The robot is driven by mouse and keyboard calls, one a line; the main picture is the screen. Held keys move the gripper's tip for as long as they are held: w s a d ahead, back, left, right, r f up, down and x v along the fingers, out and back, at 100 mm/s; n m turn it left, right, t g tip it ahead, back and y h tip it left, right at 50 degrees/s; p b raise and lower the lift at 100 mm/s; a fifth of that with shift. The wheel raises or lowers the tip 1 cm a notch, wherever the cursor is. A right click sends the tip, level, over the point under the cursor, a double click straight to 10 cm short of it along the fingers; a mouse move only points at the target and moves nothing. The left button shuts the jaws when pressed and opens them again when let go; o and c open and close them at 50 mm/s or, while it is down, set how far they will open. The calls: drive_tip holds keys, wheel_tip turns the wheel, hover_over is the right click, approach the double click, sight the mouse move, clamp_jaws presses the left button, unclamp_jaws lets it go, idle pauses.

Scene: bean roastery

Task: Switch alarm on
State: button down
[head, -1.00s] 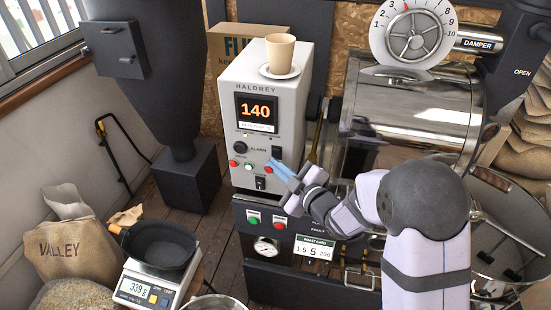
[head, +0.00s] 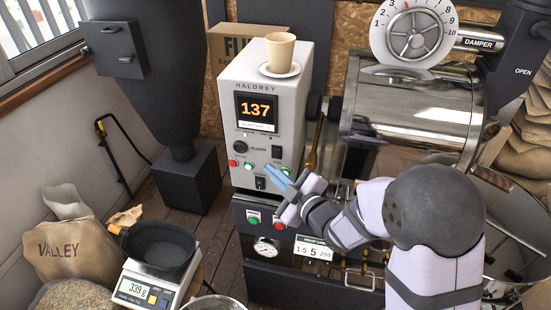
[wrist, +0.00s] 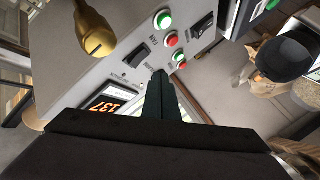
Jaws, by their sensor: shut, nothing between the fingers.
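The grey HALDREY control box (head: 236,88) has a lit display (head: 256,111) reading 137. Below it are a round black knob (head: 240,147), the printed word ALARM, and a black rocker switch (head: 277,152) to the right of that word. The rocker also shows in the wrist view (wrist: 134,56); I cannot tell which way it is tipped. My gripper (head: 267,170) is shut and empty, its blue fingertips in front of the panel below the rocker, over part of the button row. In the wrist view the fingers (wrist: 159,76) point at the panel; contact is unclear.
Red and green buttons (head: 249,167) line the lower panel, with another black rocker (head: 260,183) beneath. A paper cup (head: 280,50) stands on a saucer on the box. A brass handle (wrist: 95,35) is close by in the wrist view. The steel drum (head: 415,110) is right.

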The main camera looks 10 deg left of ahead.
drive_tip(key=shift+s+r, duration=0.2)
drive_tip(key=shift+s, duration=1.25)
